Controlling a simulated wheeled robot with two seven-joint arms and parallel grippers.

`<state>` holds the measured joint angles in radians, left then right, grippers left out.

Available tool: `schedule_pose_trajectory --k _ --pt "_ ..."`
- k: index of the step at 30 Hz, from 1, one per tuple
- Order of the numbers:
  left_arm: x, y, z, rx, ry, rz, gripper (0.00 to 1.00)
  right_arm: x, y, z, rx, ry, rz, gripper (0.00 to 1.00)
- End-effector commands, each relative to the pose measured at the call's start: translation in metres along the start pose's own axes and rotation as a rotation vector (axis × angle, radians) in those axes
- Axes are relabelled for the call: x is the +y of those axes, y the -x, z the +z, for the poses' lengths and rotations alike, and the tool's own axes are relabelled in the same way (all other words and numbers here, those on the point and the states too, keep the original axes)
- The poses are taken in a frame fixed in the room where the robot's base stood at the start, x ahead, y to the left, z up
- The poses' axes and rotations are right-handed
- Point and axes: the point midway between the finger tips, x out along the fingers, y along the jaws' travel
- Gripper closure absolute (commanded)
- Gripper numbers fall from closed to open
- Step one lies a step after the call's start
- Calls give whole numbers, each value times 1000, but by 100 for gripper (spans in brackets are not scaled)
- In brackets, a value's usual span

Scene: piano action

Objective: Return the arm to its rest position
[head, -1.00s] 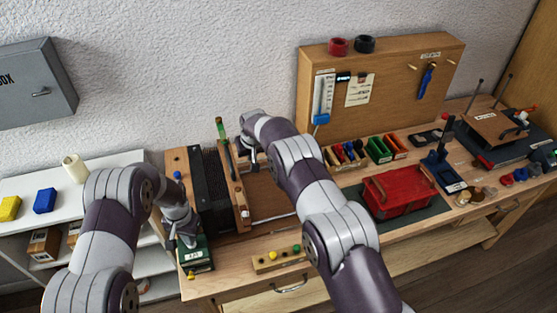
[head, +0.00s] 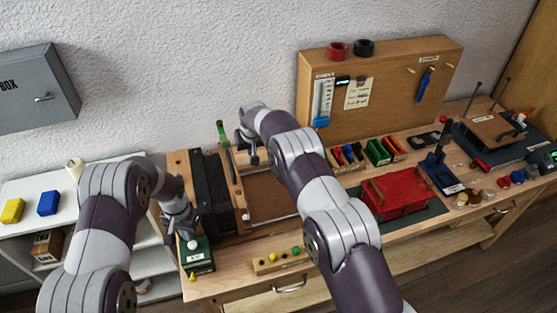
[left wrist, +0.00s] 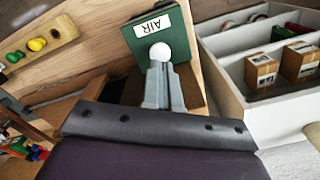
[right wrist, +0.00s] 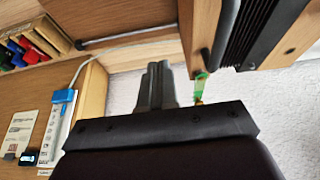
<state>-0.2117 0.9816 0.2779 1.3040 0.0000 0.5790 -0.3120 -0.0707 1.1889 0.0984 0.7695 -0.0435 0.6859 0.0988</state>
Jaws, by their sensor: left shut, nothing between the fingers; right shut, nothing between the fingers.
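My left gripper (left wrist: 164,78) is shut with nothing in it. In the left wrist view its tips are close to the white ball knob on the green AIR box (left wrist: 150,32); I cannot tell if they touch. The box also shows at the bench's left end in the head view (head: 199,262). My right gripper (right wrist: 157,70) is shut and empty. In the head view it is over the wooden piano action frame (head: 262,185), near the green-topped upright piece (head: 221,132). That piece also shows beside the right gripper in the right wrist view (right wrist: 201,82).
A red box (head: 398,196) stands on a dark mat at the bench's middle right. Colored bins (head: 378,151) stand behind it. A small block with colored knobs (head: 278,261) lies at the front edge. A white shelf (head: 25,192) is at the left. A wooden panel (head: 395,95) stands behind.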

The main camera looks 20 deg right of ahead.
Motion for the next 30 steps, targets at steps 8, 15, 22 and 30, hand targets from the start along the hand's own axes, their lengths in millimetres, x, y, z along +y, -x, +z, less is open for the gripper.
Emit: schedule_pose_trajectory --k 8,15,22,30 --pt "0 29 0 0 0 0 100 0 16 -7 0 0 0 100" --pt "0 28 0 0 0 0 100 0 15 -6 0 0 0 100" --pt "0 28 -1 5 20 -2 100 0 15 -8 7 6 -1 100" --pt "18 35 83 -88 203 22 100 8 12 122 -228 45 -4 100"
